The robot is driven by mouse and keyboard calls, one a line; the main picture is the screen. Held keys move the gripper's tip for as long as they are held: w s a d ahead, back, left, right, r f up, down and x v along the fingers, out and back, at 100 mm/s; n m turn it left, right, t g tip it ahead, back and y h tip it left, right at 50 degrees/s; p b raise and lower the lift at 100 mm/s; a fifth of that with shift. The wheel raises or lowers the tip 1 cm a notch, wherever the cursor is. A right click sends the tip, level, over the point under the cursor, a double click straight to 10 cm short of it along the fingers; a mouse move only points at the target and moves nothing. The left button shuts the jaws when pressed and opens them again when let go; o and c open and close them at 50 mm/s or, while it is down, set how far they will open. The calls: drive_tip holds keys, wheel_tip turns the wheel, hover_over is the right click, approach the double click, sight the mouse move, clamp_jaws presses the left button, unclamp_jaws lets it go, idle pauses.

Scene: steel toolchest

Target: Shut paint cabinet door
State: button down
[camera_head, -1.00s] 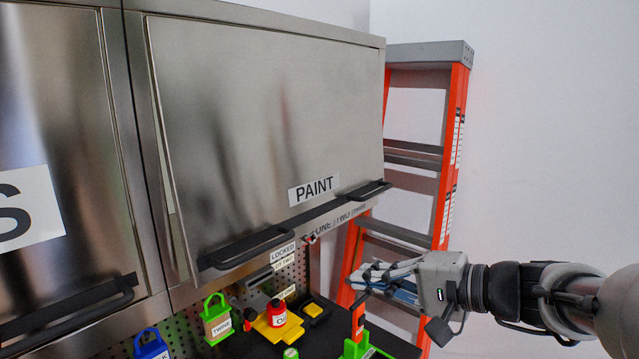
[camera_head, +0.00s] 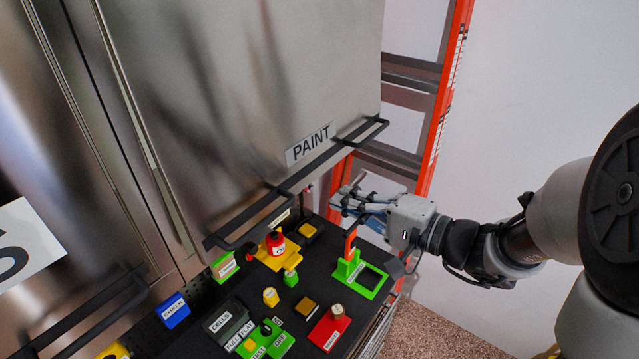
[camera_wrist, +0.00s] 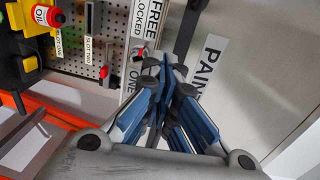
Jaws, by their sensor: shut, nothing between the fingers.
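The paint cabinet door (camera_head: 250,85) is a brushed steel panel with a PAINT label (camera_head: 311,144) near its lower edge. Its bottom stands a little out from the cabinet frame, with a narrow gap along its left side. A long black handle (camera_head: 285,189) runs along the lower edge. My gripper (camera_head: 338,203) is below and right of the PAINT label, apart from the handle in the picture. In the wrist view, my gripper's blue fingers (camera_wrist: 165,75) are together and empty, with the door (camera_wrist: 250,75) and part of its label behind them.
Below the door, a black worktop (camera_head: 225,295) holds a red oil can (camera_head: 275,243), a green stand (camera_head: 358,275), a red block (camera_head: 329,328) and other small items. An orange ladder (camera_head: 440,110) stands right of the cabinet. Bare wall (camera_head: 540,90) lies beyond it.

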sight(307, 185)
drive_tip(key=p+x, duration=0.1)
drive_tip(key=x, duration=0.5)
drive_tip(key=shift+w+a, duration=0.2)
drive_tip(key=shift+a, duration=0.1)
drive_tip(key=shift+f, duration=0.1)
drive_tip(key=a+b, duration=0.1)
drive_tip(key=b, duration=0.1)
drive_tip(key=w+a+b, duration=0.1)
drive_tip(key=b, duration=0.1)
drive_tip(key=shift+w+f+y+b, duration=0.25)
drive_tip(key=shift+w+y+b, duration=0.05)
drive_tip(key=shift+b, duration=0.05)
drive_tip(key=shift+r, duration=0.15)
